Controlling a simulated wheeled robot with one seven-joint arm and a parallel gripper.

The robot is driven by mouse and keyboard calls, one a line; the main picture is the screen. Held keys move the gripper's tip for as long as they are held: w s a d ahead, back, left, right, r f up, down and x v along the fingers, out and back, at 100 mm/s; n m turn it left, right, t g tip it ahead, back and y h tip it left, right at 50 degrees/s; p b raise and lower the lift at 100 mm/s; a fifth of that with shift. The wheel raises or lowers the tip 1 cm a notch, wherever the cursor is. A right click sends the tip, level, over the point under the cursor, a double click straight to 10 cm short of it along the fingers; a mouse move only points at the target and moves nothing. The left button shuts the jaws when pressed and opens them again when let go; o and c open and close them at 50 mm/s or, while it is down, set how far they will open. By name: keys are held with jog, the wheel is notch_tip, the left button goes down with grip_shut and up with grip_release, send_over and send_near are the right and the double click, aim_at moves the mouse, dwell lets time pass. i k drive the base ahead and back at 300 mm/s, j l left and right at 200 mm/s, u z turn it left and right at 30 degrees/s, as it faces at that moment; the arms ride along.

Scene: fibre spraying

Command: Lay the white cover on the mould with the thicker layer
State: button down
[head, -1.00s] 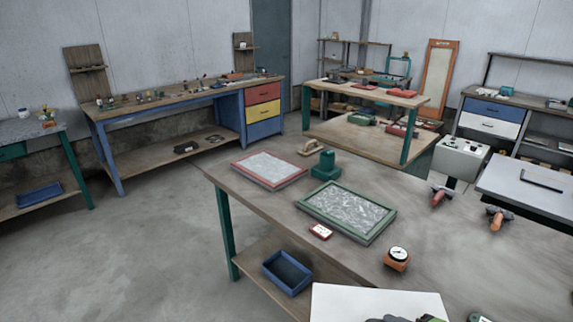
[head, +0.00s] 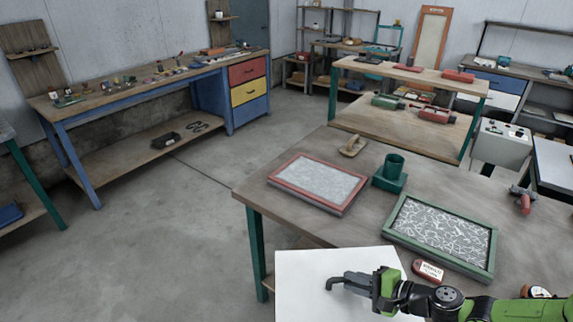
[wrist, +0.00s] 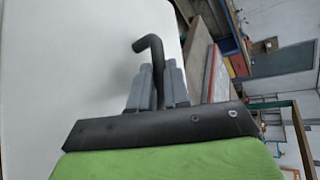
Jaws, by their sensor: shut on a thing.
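The white cover (head: 315,265) is a flat sheet with a black bent handle (head: 340,279). My gripper (head: 364,284) is shut on that handle. The wrist view also shows the cover (wrist: 75,60) and the handle (wrist: 150,48) between my grey fingers (wrist: 158,86). The cover is in front of the table's near edge, clear of both moulds. The red-framed mould (head: 308,202) holds a pale, dense, even-looking layer. The green-framed mould (head: 388,229) to its right shows a sparse layer of white strands with dark gaps.
Both moulds lie on the wooden table (head: 270,172). A green cup-like holder (head: 390,172) stands between them at the back. A wooden-handled tool (head: 353,146) lies behind the red mould. A red labelled block (head: 427,270) sits before the green mould, and an orange dial (head: 537,291) is at right.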

aim_at(318, 177)
jog(key=i+j, duration=0.2)
jog(key=j, duration=0.15)
jog(key=i+j, duration=0.15)
jog(key=j, duration=0.25)
jog(key=i+j, duration=0.2)
jog(key=j, duration=0.15)
jog(key=i+j, duration=0.15)
jog(key=j, duration=0.2)
jog(key=i+j, duration=0.2)
jog(key=j, duration=0.2)
jog(key=i+j, duration=0.2)
jog(key=i+l, duration=0.3)
jog(key=i, duration=0.05)
